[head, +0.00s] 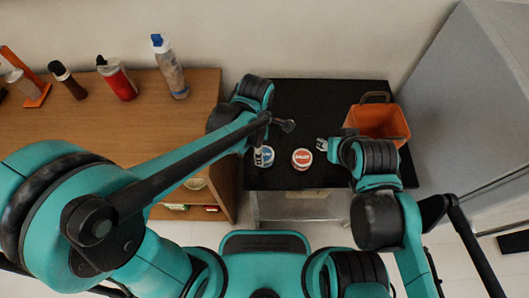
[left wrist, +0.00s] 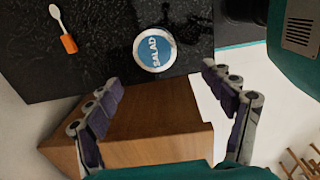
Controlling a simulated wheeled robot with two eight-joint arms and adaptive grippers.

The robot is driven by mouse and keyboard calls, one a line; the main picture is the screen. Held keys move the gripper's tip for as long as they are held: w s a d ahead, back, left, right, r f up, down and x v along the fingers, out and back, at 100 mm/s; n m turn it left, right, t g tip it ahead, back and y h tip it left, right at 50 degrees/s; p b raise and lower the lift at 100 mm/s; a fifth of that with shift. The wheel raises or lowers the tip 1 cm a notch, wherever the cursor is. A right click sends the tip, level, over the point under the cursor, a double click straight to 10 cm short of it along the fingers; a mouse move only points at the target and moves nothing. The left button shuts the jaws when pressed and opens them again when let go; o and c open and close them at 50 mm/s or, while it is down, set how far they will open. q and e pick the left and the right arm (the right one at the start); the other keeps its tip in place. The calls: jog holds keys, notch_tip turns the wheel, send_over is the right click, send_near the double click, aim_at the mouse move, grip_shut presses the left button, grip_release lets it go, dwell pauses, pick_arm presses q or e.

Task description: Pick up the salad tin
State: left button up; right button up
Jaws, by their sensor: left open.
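The salad tin (left wrist: 154,49) is round with a blue lid marked SALAD and a pale rim. It stands upright on the black tabletop, and it also shows in the head view (head: 266,157), close to my left arm's wrist. My left gripper (left wrist: 168,95) is open and empty, its fingers spread wide. In the left wrist view the tin lies beyond the fingertips, between their lines and apart from both. My right gripper (head: 322,145) is over the table, right of the tins; its finger opening is too small to judge.
A red-lidded tin (head: 302,159) stands right of the salad tin. An orange bin (head: 378,122) is at the table's right. An orange-and-white spoon-like object (left wrist: 62,30) lies on the black top. A wooden cabinet (head: 150,130) with bottles adjoins the left side; a grey partition stands right.

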aim_at(265, 154)
pick_arm(q)
jog(key=shift+w+d+f+n, duration=0.25)
jog(key=shift+w+d+n, duration=0.05)
jog(key=shift+d+n, duration=0.15)
jog(key=shift+d+f, duration=0.15)
jog(key=shift+f, duration=0.15)
notch_tip(265, 154, down, 2)
jog(key=shift+s+n+b, duration=0.15)
jog(key=shift+n+b, duration=0.1)
jog(key=shift+b, duration=0.3)
jog(key=f+b, duration=0.1)
jog(key=f, duration=0.1)
jog(key=f+b, duration=0.2)
jog(key=f, duration=0.1)
jog(key=shift+w+d+f, duration=0.15)
jog(key=shift+w+f, duration=0.15)
jog(key=shift+w, duration=0.05)
jog(key=shift+r, duration=0.1)
pick_arm(e)
jog(key=f, duration=0.3)
jog(key=shift+w+f, duration=0.2)
pick_arm(q)
jog(key=c, duration=1.4)
